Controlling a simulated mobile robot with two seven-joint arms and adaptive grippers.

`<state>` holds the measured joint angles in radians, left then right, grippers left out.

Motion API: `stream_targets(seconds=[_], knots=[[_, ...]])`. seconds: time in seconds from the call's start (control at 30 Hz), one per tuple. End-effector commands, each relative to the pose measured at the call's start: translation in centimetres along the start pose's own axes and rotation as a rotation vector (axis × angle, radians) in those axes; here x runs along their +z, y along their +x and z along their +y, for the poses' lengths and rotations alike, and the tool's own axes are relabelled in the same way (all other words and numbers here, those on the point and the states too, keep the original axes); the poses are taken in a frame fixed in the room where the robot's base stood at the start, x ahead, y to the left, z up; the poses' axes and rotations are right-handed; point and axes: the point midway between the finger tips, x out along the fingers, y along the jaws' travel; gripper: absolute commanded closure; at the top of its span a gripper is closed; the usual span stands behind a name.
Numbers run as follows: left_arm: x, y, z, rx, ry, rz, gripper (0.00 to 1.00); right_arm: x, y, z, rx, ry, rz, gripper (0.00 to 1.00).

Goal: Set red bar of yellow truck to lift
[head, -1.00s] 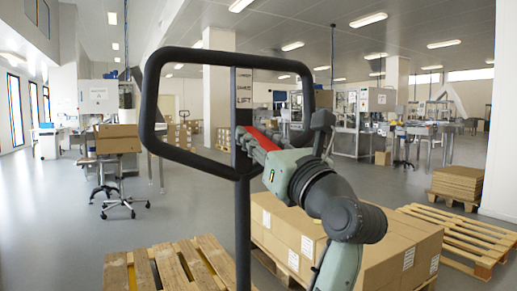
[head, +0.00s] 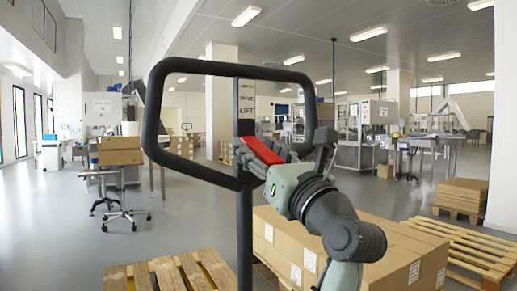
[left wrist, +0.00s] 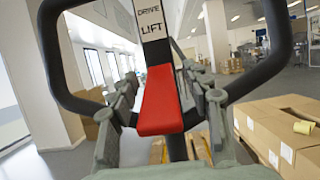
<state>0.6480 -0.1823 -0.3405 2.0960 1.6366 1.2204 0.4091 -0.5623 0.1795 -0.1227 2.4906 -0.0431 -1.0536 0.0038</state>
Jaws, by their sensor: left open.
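The red bar (head: 262,151) sticks out toward me from the dark upright of the truck handle, below a plate with DRIVE and LIFT labels (head: 246,97). In the left wrist view the red bar (left wrist: 160,103) lies between the two grey fingers of my left gripper (left wrist: 163,108), with gaps on both sides. My left gripper (head: 268,158) is open around the bar in the head view, and its near finger hides part of it. The black handle loop (head: 153,110) frames both. No yellow truck body shows clearly. My right gripper is out of view.
Cartons (head: 390,255) on a pallet stand at the lower right. An empty wooden pallet (head: 175,272) lies at the lower left. Open floor (head: 50,220) lies to the left.

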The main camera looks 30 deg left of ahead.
Motion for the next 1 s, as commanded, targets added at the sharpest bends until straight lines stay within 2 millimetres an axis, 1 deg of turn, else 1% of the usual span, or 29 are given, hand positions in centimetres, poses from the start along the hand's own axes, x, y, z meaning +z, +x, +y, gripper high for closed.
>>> stream_targets(seconds=[0.13,0.23,0.37,0.6,0.7,0.83,1.0], knots=[[0.0,-0.2,0.0,-0.001,0.0,0.001,0.52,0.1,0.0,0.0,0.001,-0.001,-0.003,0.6],[0.0,-1.1,-0.1,-0.003,-0.001,0.002,0.52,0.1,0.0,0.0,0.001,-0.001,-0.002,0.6],[-0.1,-3.4,-0.1,-0.005,-0.001,0.004,0.52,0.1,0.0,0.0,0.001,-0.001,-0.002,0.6],[-0.1,-8.5,-0.1,-0.003,0.001,0.003,0.52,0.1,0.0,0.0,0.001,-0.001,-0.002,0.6],[-0.1,-10.1,-0.1,-0.003,0.001,0.002,0.52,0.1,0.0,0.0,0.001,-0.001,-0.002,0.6],[-0.1,-11.5,0.0,-0.001,0.001,0.002,0.52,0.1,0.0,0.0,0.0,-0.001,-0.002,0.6],[0.0,-12.1,0.0,0.0,0.0,0.0,0.52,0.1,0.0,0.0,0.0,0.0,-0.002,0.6]])
